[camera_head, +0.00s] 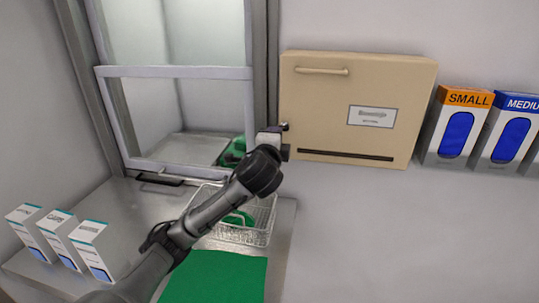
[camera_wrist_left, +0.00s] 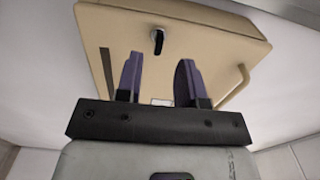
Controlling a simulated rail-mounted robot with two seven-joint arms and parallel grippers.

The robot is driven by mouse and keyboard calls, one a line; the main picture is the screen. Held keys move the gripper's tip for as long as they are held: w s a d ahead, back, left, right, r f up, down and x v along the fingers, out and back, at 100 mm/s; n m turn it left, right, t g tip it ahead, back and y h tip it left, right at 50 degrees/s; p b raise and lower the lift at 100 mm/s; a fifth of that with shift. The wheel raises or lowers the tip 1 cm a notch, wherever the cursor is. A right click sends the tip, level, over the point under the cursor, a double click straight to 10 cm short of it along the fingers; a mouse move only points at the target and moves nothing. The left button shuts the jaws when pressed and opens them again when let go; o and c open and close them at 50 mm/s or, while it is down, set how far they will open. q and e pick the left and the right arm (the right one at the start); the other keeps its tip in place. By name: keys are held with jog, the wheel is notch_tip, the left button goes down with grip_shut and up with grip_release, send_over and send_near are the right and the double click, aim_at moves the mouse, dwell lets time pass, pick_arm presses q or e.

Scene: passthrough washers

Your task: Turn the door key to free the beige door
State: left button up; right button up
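The beige door (camera_head: 335,105) is a flat panel on the wall, with a bar handle (camera_head: 321,71) at its upper left. It looks shut. The dark door key (camera_wrist_left: 157,40) sits on the door near its left edge. In the left wrist view, the door (camera_wrist_left: 190,40) fills the upper part. My left gripper (camera_wrist_left: 160,65) is open and empty, with its two fingers pointing at the door. The key appears just beyond and between the fingertips, apart from them. In the head view, my left gripper (camera_head: 284,140) is by the door's left edge and largely covers the key area. My right gripper is not in view.
A wire basket (camera_head: 262,233) with green items stands on the steel counter below my left arm. A framed glass window (camera_head: 180,73) is at the left. Glove boxes (camera_head: 459,127) hang right of the door. White cartons (camera_head: 92,250) stand at the lower left, and a green mat (camera_head: 225,280) lies in front.

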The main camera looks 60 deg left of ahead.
pick_arm(q)
jog(key=v, duration=0.7)
jog(key=shift+b, duration=0.4)
jog(key=shift+s+d, duration=0.1)
